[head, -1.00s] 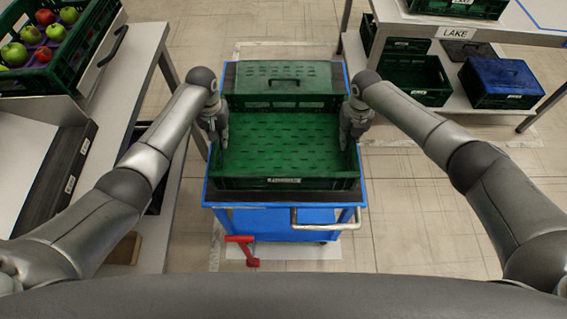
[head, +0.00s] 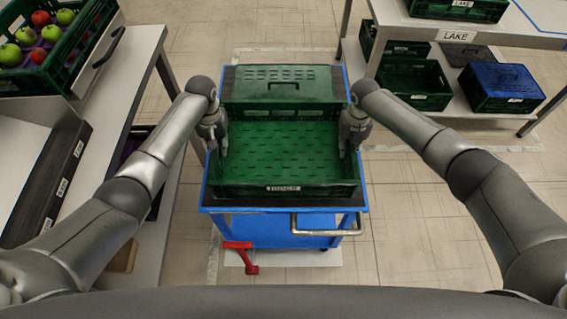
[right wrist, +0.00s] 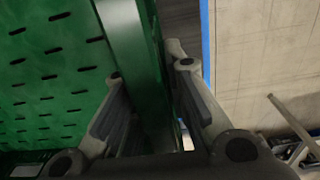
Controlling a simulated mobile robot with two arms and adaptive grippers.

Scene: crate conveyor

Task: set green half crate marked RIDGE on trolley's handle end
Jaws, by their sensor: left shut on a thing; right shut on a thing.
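The green half crate (head: 325,191) is empty and sits level at the handle end of the blue trolley (head: 270,222); whether its base touches the top cannot be told. In the right wrist view the right gripper's fingers (right wrist: 150,80) straddle the crate's wall (right wrist: 122,35). The trolley's handle (head: 328,230) is at the near right.
Another green crate (head: 283,84) stands on the trolley's far end, directly behind the held one. A table with an apple crate (head: 85,50) is at the left. A shelf at the right holds green crates and a blue lidded crate (head: 500,82). A red thing (head: 240,255) is low near the trolley.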

